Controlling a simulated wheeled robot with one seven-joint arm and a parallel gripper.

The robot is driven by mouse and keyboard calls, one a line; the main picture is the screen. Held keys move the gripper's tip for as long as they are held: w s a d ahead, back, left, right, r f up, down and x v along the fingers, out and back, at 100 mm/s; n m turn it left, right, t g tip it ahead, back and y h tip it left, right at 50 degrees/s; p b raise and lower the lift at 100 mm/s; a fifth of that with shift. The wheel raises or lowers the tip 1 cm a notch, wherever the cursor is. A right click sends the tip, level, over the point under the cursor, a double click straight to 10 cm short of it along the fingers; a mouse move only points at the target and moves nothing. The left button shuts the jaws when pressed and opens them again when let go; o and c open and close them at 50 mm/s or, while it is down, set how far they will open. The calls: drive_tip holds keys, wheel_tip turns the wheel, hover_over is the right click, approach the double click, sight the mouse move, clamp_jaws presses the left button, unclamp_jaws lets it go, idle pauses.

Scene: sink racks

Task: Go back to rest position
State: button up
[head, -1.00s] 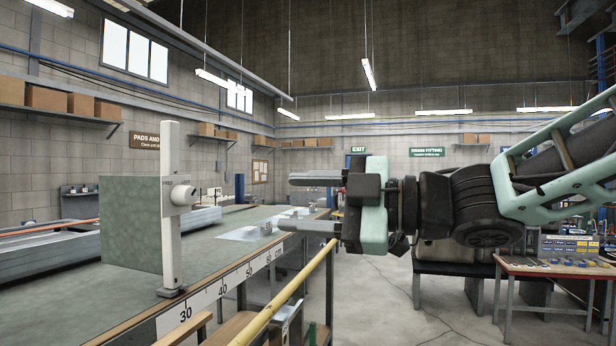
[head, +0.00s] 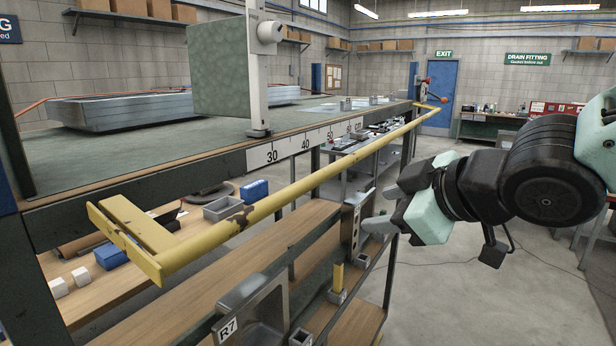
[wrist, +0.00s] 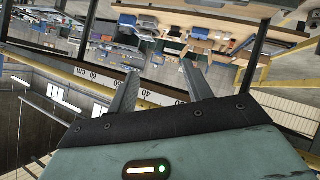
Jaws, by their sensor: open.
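My gripper (head: 378,208) is at the right of the head view, held in the air beside the bench and apart from its yellow rail. It points left toward the rail. In the wrist view my gripper (wrist: 160,90) shows two grey fingers spread apart with nothing between them. Past the fingers the bench's number scale (wrist: 120,85) appears upside down.
A yellow rail (head: 330,172) runs along the front of the green-topped bench (head: 160,155). A grey post (head: 257,80) with a green panel (head: 217,68) stands on the bench. Shelves below hold a sink marked R7 (head: 250,310). Open floor (head: 440,290) lies at right.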

drive_tip(key=s+d+f+m+g+h+b, duration=0.1)
drive_tip(key=s+f+m+g+h+b, duration=0.3)
drive_tip(key=s+f, duration=1.6)
wheel_tip(320, 180, down, 4)
drive_tip(key=g+h+b, duration=0.1)
drive_tip(key=g+b, duration=0.2)
drive_tip(key=g, duration=0.3)
drive_tip(key=shift+d+m, duration=0.3)
drive_tip(key=shift+d, duration=0.1)
drive_tip(key=shift+s, duration=0.1)
